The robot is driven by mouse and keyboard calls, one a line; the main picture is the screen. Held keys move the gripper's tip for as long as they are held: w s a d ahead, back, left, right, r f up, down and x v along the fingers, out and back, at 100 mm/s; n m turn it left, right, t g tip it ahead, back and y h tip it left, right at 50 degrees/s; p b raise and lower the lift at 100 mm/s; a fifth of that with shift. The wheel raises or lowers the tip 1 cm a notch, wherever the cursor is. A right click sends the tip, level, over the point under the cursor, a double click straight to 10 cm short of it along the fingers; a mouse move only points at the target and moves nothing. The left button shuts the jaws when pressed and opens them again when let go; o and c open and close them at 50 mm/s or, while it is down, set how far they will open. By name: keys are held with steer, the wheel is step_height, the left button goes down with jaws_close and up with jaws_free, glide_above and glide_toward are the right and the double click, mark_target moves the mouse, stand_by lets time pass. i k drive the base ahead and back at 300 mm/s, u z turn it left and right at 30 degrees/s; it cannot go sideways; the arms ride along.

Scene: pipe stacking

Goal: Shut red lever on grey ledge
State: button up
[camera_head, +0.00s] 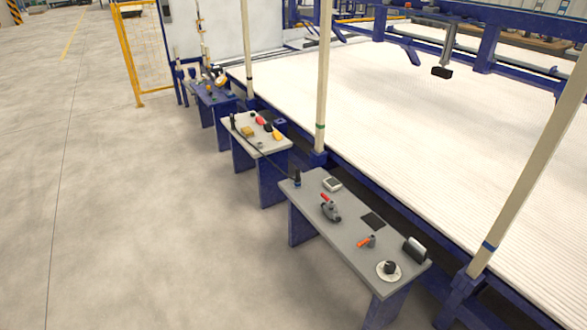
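A red lever (327,199) on a dark grey clamp-like body (332,212) sits on the grey ledge (346,229), a grey-topped table with blue legs at the right of centre. The lever slants up and to the left from its body. It is too small to tell surely whether it is open or shut. My gripper is not in view, and nothing touches the lever.
The ledge also holds a small orange-handled part (366,241), a black knob on a white disc (389,269), a dark cylinder (414,249) and a white device (332,184). Another table (270,147) stands behind. Cream posts (323,80) rise beyond the ledge. Left floor (150,220) is clear.

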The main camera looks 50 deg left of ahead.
mark_target(331, 204)
steer(key=u, duration=1.75)
steer(key=k, duration=0.65)
steer(key=u, duration=0.75)
steer(key=i, duration=1.55)
steer(key=z, duration=0.65)
